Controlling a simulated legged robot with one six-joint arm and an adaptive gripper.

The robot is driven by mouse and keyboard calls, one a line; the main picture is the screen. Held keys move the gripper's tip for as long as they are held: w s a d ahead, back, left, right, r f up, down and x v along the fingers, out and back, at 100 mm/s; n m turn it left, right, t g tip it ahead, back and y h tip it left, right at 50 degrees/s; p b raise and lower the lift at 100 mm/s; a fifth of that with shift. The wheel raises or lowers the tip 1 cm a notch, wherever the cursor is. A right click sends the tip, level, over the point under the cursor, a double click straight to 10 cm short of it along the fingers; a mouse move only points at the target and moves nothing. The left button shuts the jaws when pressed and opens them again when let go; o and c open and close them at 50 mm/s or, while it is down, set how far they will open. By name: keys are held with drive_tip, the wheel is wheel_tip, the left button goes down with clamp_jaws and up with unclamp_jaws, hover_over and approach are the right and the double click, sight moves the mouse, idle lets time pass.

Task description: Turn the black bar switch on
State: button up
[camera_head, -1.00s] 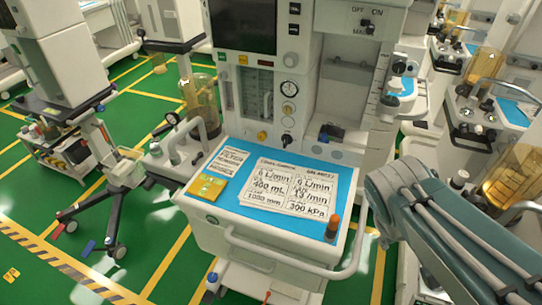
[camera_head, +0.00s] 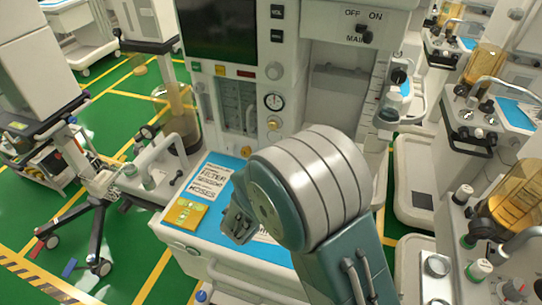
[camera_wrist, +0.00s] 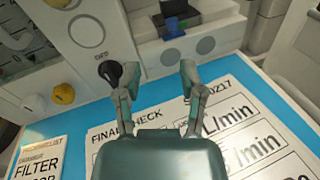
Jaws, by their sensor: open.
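Two black switches show, and I cannot tell for sure which one is meant. A black bar-shaped knob (camera_wrist: 108,70) is low on the machine's front panel in the wrist view, below an OFF label. My gripper (camera_wrist: 158,72) is open and empty above the blue worktop, facing the panel. Its left finger overlaps the knob's right side in the picture; contact cannot be told. In the head view my arm hides the low knob.
The blue worktop (camera_head: 217,164) bears printed sheets and a yellow packet (camera_head: 185,214). A yellow knob (camera_wrist: 63,93) and a white round dial (camera_wrist: 87,32) neighbour the low knob. A dark screen (camera_head: 228,30) is above. Other carts stand close at the right.

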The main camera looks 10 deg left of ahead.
drive_tip(key=a+f+n+y, duration=0.1)
drive_tip(key=a, duration=0.1)
drive_tip(key=a+f+n+t+y, duration=0.1)
drive_tip(key=a+n, duration=0.1)
drive_tip(key=s+a+f+n+t+y, duration=0.1)
drive_tip(key=a+f+y, duration=0.1)
drive_tip(key=a, duration=0.1)
drive_tip(key=shift+w+a+n, duration=0.15)
drive_tip(key=shift+n, duration=0.15)
drive_tip(key=w, duration=0.3)
drive_tip(key=w+d, duration=0.1)
drive_tip(key=w, duration=0.6)
drive_tip(key=shift+w+d, duration=0.2)
drive_tip(key=shift+d, duration=0.1)
clamp_jaws()
